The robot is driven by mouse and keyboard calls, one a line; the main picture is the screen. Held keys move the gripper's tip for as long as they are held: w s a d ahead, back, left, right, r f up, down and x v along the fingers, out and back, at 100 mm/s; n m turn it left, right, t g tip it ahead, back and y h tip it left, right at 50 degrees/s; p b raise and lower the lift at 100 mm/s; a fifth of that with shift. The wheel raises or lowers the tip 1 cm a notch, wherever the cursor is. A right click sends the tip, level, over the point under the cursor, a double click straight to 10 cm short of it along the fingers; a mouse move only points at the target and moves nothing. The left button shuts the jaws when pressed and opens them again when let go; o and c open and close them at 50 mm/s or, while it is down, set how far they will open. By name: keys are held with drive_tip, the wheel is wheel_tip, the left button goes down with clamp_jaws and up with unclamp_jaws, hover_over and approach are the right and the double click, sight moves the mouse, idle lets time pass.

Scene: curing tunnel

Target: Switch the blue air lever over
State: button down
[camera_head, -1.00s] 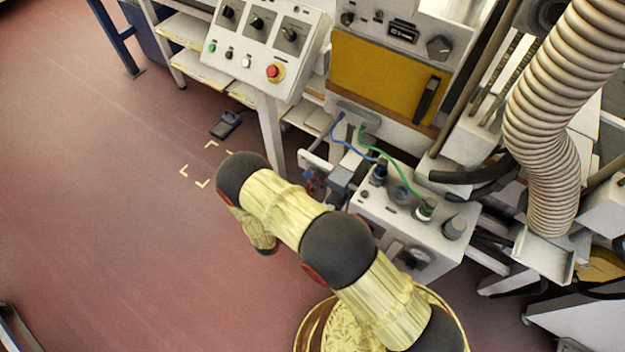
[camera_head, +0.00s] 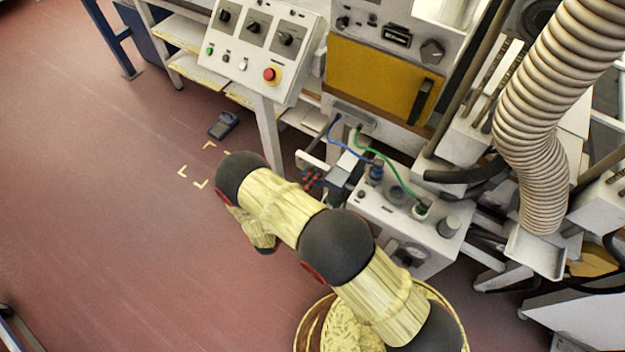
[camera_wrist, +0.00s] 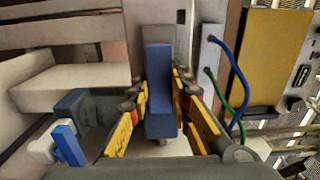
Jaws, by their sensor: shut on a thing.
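The blue lever (camera_wrist: 159,80) stands as a long blue bar in the middle of the wrist view. My gripper (camera_wrist: 158,97) has its yellow-padded fingers on both sides of the bar and is shut on it. The fingers hide parts of the lever's sides, and where it pivots is not clear. In the head view only a small red and dark part of my gripper (camera_head: 312,179) shows past my arm, beside the grey box; the lever cannot be made out there.
A smaller blue handle (camera_wrist: 68,143) on a white and grey fitting is at the lower left of the wrist view. Blue and green hoses (camera_wrist: 236,85) run close on the right. A socket box (camera_head: 425,235), yellow door (camera_head: 380,80) and control panel (camera_head: 262,45) stand near.

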drive_tip(key=shift+w+a, duration=0.1)
drive_tip(key=shift+a, duration=0.05)
drive_tip(key=c, duration=1.6)
unclamp_jaws()
drive_tip(key=shift+c, duration=0.2)
drive_tip(key=v, duration=1.2)
